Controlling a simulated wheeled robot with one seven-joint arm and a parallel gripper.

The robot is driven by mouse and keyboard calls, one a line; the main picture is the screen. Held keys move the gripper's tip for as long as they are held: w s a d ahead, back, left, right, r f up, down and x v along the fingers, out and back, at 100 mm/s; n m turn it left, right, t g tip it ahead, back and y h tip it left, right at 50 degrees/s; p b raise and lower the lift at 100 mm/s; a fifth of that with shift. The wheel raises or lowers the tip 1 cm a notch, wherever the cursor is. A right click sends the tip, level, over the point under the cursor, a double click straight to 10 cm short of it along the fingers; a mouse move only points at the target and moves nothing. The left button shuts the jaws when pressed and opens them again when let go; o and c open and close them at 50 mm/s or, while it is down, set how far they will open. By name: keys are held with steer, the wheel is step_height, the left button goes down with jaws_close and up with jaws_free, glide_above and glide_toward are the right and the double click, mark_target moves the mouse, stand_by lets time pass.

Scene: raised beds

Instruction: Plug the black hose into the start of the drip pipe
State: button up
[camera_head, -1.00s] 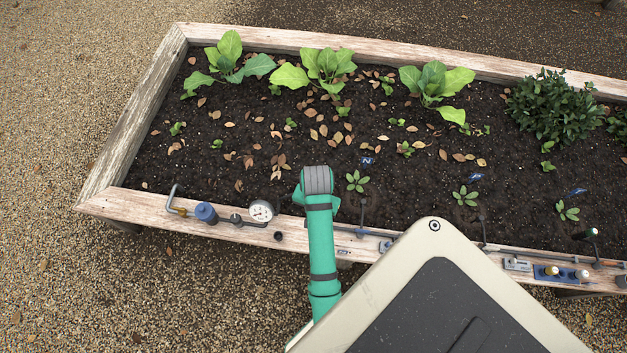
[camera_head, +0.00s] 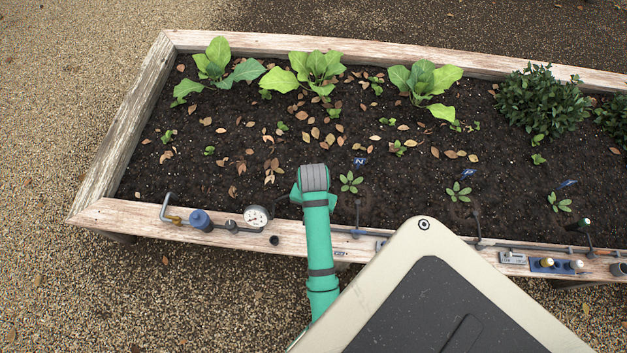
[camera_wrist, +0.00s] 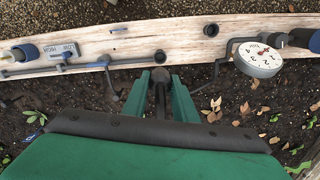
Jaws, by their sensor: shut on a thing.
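In the wrist view, my gripper (camera_wrist: 160,96) has its two green fingers shut on a dark piece that looks like the black hose (camera_wrist: 160,77), its rounded end pointing toward the bed's wooden edge. The grey drip pipe (camera_wrist: 85,66) runs along that edge from the left. Its open-looking end (camera_wrist: 160,57) lies just beyond the held hose end; a small gap seems to show, but I cannot tell contact for sure. In the head view, my green arm covers the gripper and hose. The drip pipe (camera_head: 500,245) shows there to the right.
A white dial gauge (camera_head: 256,216) with a blue cylinder (camera_head: 200,220) and bent pipe stands on the wooden rim (camera_head: 130,212) left of my arm. A dark round fitting (camera_head: 274,240) sits beside it. Seedlings and blue tags (camera_head: 360,161) stand in the soil.

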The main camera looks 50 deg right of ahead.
step_height(320, 180, down, 9)
stand_by(1.8)
steer(key=shift+f, duration=2.3)
stand_by(0.7)
steer(key=o, duration=1.6)
steer(key=shift+r, duration=0.15)
steer(key=shift+r, duration=3.4)
